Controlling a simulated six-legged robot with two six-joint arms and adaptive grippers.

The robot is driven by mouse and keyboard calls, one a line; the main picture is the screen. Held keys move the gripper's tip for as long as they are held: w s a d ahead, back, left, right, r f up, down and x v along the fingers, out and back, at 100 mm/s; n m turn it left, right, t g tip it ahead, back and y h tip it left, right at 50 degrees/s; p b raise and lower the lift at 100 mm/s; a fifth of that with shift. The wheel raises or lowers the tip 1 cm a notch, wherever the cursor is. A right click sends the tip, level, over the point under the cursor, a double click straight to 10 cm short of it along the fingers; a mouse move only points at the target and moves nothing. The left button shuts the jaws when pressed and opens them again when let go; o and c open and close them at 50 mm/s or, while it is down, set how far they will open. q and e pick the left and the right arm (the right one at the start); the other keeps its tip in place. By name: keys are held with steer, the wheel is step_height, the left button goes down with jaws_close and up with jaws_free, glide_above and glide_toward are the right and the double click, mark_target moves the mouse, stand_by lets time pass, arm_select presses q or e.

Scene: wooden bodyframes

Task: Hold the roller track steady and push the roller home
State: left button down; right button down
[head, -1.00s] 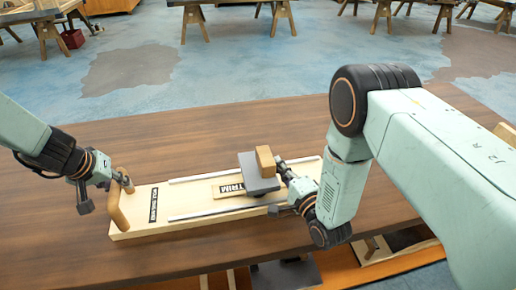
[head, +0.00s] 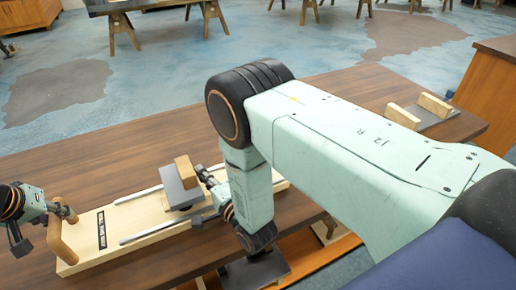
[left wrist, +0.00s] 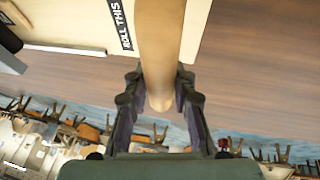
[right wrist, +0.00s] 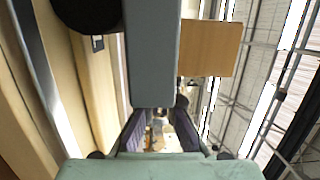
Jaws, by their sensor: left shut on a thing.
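The pale wooden roller track (head: 100,248) lies on the brown table, with two metal rails and a black label near its left end. A wooden handle (head: 60,238) stands at that end. My left gripper (head: 64,212) is shut around this handle, also seen in the left wrist view (left wrist: 160,50). The roller (head: 180,192), a grey plate with a wooden block on top, sits between the rails. My right gripper (head: 207,182) is at the roller's right side. In the right wrist view its fingertips (right wrist: 158,115) meet the grey plate's near end; its grip is unclear.
A grey plate with two wooden blocks (head: 422,112) lies at the table's right. Dark items sit below the table's front edge. The table behind the track is clear.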

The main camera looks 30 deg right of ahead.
arm_select(q)
steer(key=shift+d, duration=0.15)
arm_select(e)
steer(key=d, duration=0.3)
steer(key=shift+d, duration=0.35)
arm_select(q)
steer(key=shift+r, duration=0.1)
arm_select(e)
steer(key=v, duration=0.9)
steer(key=shift+d, duration=0.1)
steer(key=shift+s+d, duration=0.25)
steer(key=shift+s, duration=0.2)
arm_select(q)
steer(key=c, duration=1)
jaws_free()
steer(key=shift+c, duration=0.2)
steer(key=v, duration=1.2)
